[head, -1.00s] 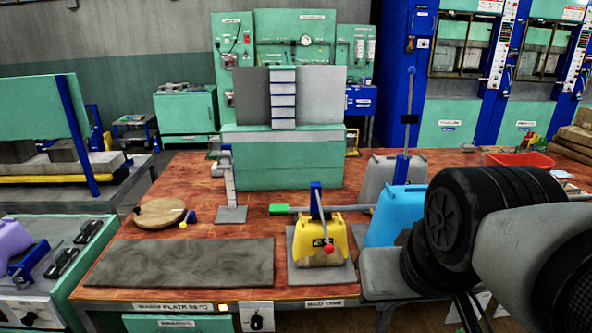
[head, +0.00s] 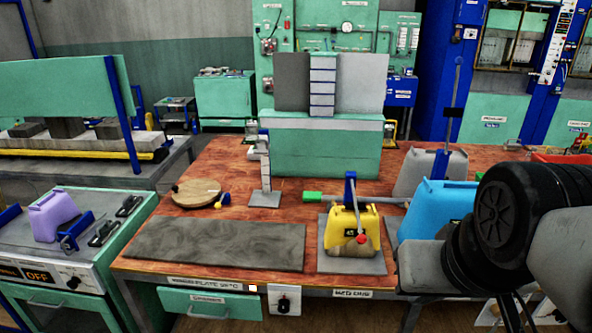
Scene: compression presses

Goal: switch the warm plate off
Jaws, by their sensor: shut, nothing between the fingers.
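The warm plate (head: 215,244) is a flat dark grey slab on the front left of the wooden bench. A label reading roughly "warm plate" with a temperature (head: 205,283) is on the bench's front edge below it. A small lamp (head: 253,288) beside the label glows pale orange. Right of it, a white switch plate (head: 284,300) with a dark knob hangs on the front edge; the knob's setting is too small to read. My arm fills the right side, well right of the switch. My gripper's fingers cannot be made out.
A yellow container (head: 353,226) stands on a grey pad (head: 376,264) right of the plate, with a blue container (head: 427,212) beyond. A round wooden board (head: 196,192) lies behind the plate. At left, a green cabinet (head: 60,270) shows an "OFF" display. A drawer (head: 208,303) is below the label.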

